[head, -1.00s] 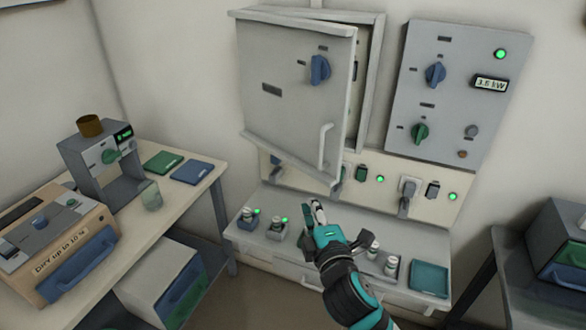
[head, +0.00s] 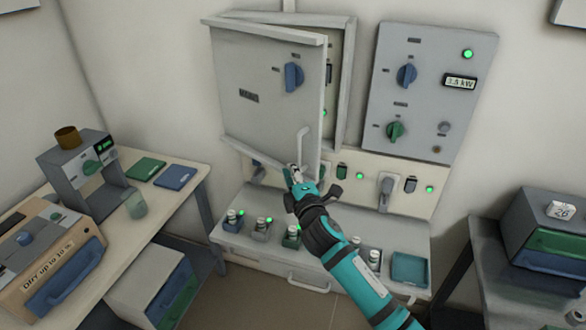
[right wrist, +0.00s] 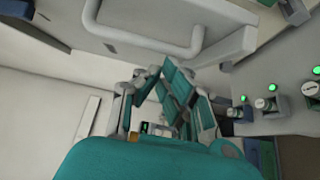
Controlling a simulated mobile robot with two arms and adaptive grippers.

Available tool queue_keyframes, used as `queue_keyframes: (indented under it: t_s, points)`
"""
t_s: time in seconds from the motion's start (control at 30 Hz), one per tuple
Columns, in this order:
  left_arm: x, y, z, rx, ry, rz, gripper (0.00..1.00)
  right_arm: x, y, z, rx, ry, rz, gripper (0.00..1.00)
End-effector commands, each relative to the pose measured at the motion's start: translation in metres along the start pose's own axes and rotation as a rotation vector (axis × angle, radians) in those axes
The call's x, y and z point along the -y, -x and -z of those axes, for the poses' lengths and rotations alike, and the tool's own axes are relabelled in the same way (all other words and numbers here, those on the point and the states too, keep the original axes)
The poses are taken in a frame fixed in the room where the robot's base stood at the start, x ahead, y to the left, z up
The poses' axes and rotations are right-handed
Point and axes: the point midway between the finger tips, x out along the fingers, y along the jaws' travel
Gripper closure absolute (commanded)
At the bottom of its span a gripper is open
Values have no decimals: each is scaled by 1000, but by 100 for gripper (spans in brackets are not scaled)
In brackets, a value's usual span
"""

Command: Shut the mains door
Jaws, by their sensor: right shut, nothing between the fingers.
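The mains door (head: 268,105) is a grey panel with a blue rotary knob (head: 293,77) on its face. It stands ajar, swung out from its cabinet (head: 346,85) with a gap along its right side. A pale bar handle (head: 302,148) sits near its lower right corner; it also shows in the right wrist view (right wrist: 150,48). My right gripper (head: 294,172) is shut and empty, just below the handle near the door's bottom edge. I cannot tell whether it touches the door. My left gripper is not in view.
A grey control panel (head: 428,60) with knobs and a power display is fixed to the right of the cabinet. A socket strip (head: 405,200) runs below. A ledge (head: 320,255) holds several small bottles and a teal tray (head: 409,268). A workbench (head: 165,205) stands left.

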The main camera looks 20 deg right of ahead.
Motion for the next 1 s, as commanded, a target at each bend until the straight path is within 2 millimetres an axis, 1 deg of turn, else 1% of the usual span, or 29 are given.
queue_keyframes:
  t_s: [0.37,0.47,0.57,0.67,0.8,0.9,1.0]
  points:
    - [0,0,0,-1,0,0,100,0,-2,-2,0,-1,0,100]
    - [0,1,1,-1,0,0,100,1,-5,-10,2,2,1,100]
    - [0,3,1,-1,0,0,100,0,-15,-30,3,6,1,100]
    - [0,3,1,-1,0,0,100,0,-29,-56,3,7,1,100]
    - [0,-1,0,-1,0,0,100,0,-52,-91,2,5,0,100]
    - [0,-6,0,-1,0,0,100,1,-69,-112,2,4,0,100]
    - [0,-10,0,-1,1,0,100,1,-81,-126,0,2,0,100]
